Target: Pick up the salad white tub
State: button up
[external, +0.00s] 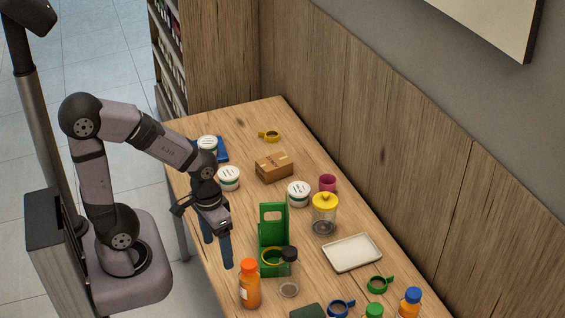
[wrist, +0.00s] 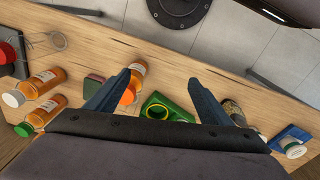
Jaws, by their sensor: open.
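Three white tubs with green-marked lids stand on the wooden table: a back tub (external: 207,143) by a blue item, a middle tub (external: 229,178) near my wrist, and a right tub (external: 298,194) beside a yellow-lidded jar. Their labels are too small to read, so I cannot tell which is the salad one. One white tub shows at the right of the wrist view (wrist: 295,151). My gripper (external: 218,252) is open and empty, fingers pointing down near the table's left edge, in front of the tubs. Its spread fingers also show in the wrist view (wrist: 158,90).
A green stand (external: 272,212) and an orange bottle (external: 249,285) are close to my gripper. Several cups and bottles crowd the front. A wall borders the right.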

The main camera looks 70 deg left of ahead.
jog(key=w+a+r+n+t+y, duration=0.1)
jog(key=w+a+r+n+t, duration=0.1)
jog(key=w+a+n, duration=0.3)
jog(key=w+a+r+n+t+y, duration=0.1)
jog(key=w+a+r+n+t, duration=0.15)
jog(key=w+a, duration=0.5)
jog(key=m+t+h+b, duration=0.3)
jog(key=m+t+b, duration=0.65)
jog(key=m, duration=0.25)
send_over(294, 188)
jog(key=s+a, duration=0.3)
notch_tip(294, 188, down, 13)
jog(key=f+h+b, duration=0.1)
jog(key=s+d+f+g, duration=0.1)
jog(key=shift+s+d+f+m+h+b, duration=0.15)
jog(key=shift+d+f+m+h+b, duration=0.15)
jog(key=shift+f+m+h+b, duration=0.1)
jog(key=shift+s+d, duration=0.1)
jog(key=shift+d, duration=0.05)
jog(key=shift+f+p+x, duration=0.2)
jog(key=shift+p+x, duration=0.1)
jog(key=shift+x, duration=1.55)
jog(key=shift+f+p+x, duration=0.2)
jog(key=shift+p+x, duration=0.1)
jog(key=shift+x, duration=1.6)
jog(key=shift+s+d, duration=0.1)
jog(key=shift+s, duration=0.1)
